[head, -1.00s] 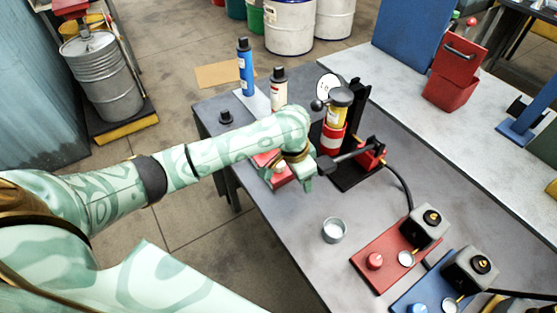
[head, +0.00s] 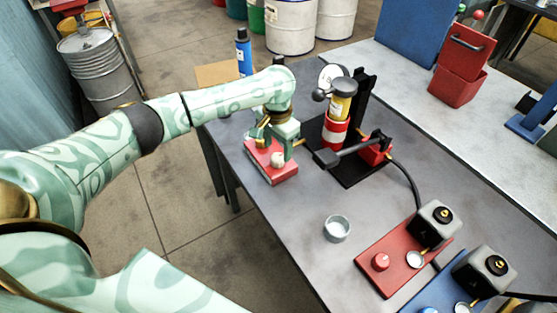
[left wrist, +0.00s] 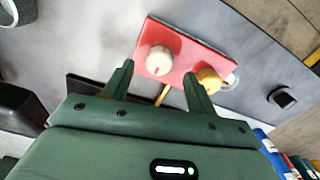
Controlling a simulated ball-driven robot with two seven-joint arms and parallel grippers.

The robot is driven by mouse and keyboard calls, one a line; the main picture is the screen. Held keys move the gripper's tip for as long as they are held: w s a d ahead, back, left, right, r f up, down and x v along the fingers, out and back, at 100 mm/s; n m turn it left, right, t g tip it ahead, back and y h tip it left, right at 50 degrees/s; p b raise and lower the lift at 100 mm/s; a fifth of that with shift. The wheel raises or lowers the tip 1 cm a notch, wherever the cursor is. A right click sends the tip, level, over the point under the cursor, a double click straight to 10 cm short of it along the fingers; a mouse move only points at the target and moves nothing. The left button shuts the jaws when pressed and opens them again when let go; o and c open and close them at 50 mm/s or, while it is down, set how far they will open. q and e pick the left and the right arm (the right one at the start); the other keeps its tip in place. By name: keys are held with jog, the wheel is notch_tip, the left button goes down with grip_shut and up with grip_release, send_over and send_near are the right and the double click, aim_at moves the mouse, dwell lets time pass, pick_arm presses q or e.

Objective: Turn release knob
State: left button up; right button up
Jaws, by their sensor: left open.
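A red control box (head: 268,171) lies on the grey table near its left edge. It carries a cream knob (head: 278,158), and a brass knob shows beside it in the left wrist view (left wrist: 208,79). Which one is the release knob I cannot tell. My left gripper (head: 276,142) is open and empty, above and behind the box. In the left wrist view the cream knob (left wrist: 159,60) is just past the gap between the fingertips (left wrist: 158,71). The brass knob is near the right finger. My right gripper is not in view.
A black stand with a red and yellow cylinder (head: 335,128) and a dark lever (head: 345,152) stands close right of the box. A small metal cup (head: 337,228) and red and blue units (head: 400,248) are nearer. A blue bottle (head: 244,55) is behind my arm.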

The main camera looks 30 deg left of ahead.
aim_at(278, 157)
pick_arm(q)
notch_tip(278, 157, down, 3)
jog(key=shift+f+b, duration=0.1)
jog(key=shift+b, duration=0.35)
jog(key=shift+f, duration=0.4)
